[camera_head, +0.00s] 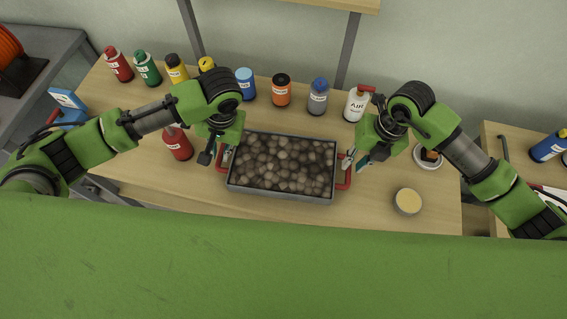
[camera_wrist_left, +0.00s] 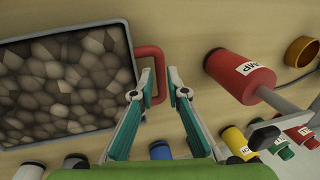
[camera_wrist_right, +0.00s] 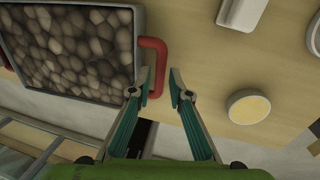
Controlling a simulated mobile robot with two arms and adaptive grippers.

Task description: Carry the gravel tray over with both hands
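The gravel tray (camera_head: 280,197) is a grey rectangular tray full of brown stones on the wooden table, with a red handle at each end. My left gripper (camera_head: 214,155) is at its left handle (camera_head: 224,162). In the left wrist view, the open fingers (camera_wrist_left: 160,74) stand on either side of that handle's bar (camera_wrist_left: 160,84). My right gripper (camera_head: 354,163) is at the right handle (camera_head: 346,180). In the right wrist view, its open fingers (camera_wrist_right: 160,76) likewise flank the bar (camera_wrist_right: 160,58). I cannot tell whether any finger touches a handle.
Several bottles line the table's back, including a blue one (camera_head: 245,83) and a white one (camera_head: 356,104). A round yellow-topped container (camera_head: 407,201) is at the right. A second table (camera_head: 500,160) stands farther right, across a gap.

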